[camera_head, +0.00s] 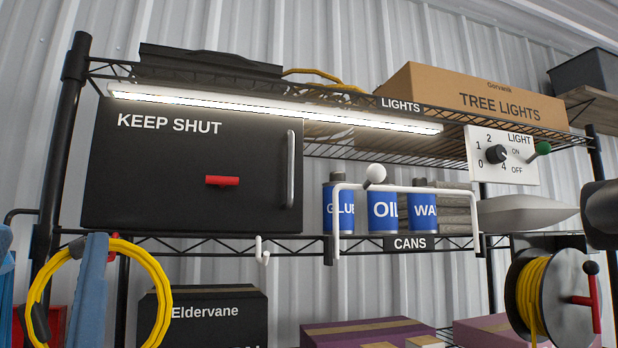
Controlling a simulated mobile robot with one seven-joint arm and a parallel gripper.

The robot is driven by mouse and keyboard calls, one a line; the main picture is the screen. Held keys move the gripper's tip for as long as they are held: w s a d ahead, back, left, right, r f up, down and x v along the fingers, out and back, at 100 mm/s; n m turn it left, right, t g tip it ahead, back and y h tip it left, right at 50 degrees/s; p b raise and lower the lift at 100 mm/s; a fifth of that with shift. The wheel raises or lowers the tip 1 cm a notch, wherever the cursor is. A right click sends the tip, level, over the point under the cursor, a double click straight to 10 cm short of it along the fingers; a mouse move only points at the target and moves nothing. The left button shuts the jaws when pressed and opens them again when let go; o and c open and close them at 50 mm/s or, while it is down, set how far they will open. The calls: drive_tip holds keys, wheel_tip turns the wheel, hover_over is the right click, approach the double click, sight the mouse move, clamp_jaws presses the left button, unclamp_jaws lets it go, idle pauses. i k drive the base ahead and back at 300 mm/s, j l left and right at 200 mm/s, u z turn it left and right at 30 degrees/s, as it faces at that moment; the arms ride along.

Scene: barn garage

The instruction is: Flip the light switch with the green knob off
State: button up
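The light switch is a short lever with a green knob (543,148) on the right side of a white panel (518,178) marked LIGHT. The lever leans up and to the right, with its knob about level with the ON label and above the OFF label. The light strip (275,108) under the top shelf is glowing. I cannot make out my gripper or its fingers. A dark rounded part (602,214) at the right edge, below the panel, may be part of my arm.
A black dial (496,154) sits left of the switch. A reel (550,295) stands lower right.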

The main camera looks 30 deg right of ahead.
sight(543, 148)
drive_tip(key=z, duration=1.7)
